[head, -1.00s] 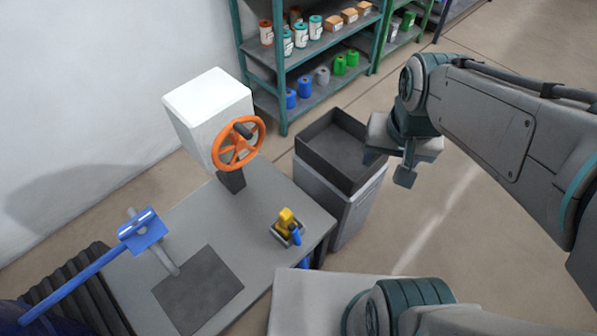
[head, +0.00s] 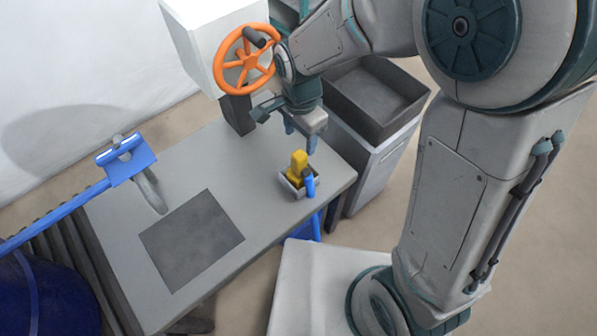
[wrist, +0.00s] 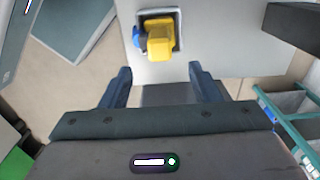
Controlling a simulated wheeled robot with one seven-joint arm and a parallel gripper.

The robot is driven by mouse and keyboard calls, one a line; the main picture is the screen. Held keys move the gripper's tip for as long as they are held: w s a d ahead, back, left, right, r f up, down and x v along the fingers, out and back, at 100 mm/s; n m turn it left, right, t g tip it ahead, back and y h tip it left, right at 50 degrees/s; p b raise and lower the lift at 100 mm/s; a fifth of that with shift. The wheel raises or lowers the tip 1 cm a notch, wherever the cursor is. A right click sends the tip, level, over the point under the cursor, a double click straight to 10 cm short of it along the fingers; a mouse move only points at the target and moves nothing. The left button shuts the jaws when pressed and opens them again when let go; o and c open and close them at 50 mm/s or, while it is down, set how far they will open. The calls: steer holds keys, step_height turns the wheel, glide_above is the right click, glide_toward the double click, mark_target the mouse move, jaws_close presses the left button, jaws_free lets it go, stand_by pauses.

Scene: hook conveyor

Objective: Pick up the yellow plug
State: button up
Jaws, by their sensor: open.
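The yellow plug (head: 298,164) sits in a small grey holder (head: 292,188) on the grey table, with a blue part (head: 309,184) at the holder's front right. In the wrist view the yellow plug (wrist: 160,39) is at the top middle, beyond the fingertips, with the blue part (wrist: 139,37) at its left. My gripper (head: 301,143) is open and empty, pointing down just above and behind the plug. In the wrist view its two fingers (wrist: 161,75) stand apart and the plug is not between them.
An orange handwheel (head: 247,60) on a white box stands behind my gripper. A dark open bin (head: 375,97) is to the right of the table. The table's middle is clear.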

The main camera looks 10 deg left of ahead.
mark_target(299, 154)
step_height(299, 154, down, 9)
steer(key=shift+a+f+b, duration=0.1)
steer(key=shift+f+b, duration=0.05)
steer(key=shift+b, duration=1.05)
jaws_close()
